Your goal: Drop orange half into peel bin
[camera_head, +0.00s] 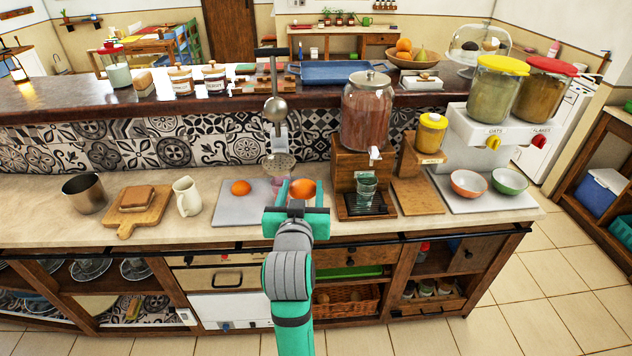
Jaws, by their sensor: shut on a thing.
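My gripper (301,193) is over the front of the counter, its two green fingers on either side of an orange piece (302,187). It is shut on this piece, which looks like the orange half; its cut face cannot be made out. Another orange piece (241,188) lies on the grey board to the left. An open steel container (84,194) stands at the counter's left end, well away from my gripper. No label shows on it, so I cannot tell whether it is the peel bin.
A press with a tall lever (275,110) stands just behind my gripper. A wooden board with bread (137,207) and a white jug (187,196) lie between the grey board (228,213) and the steel container. A drink dispenser (366,110) stands close on the right.

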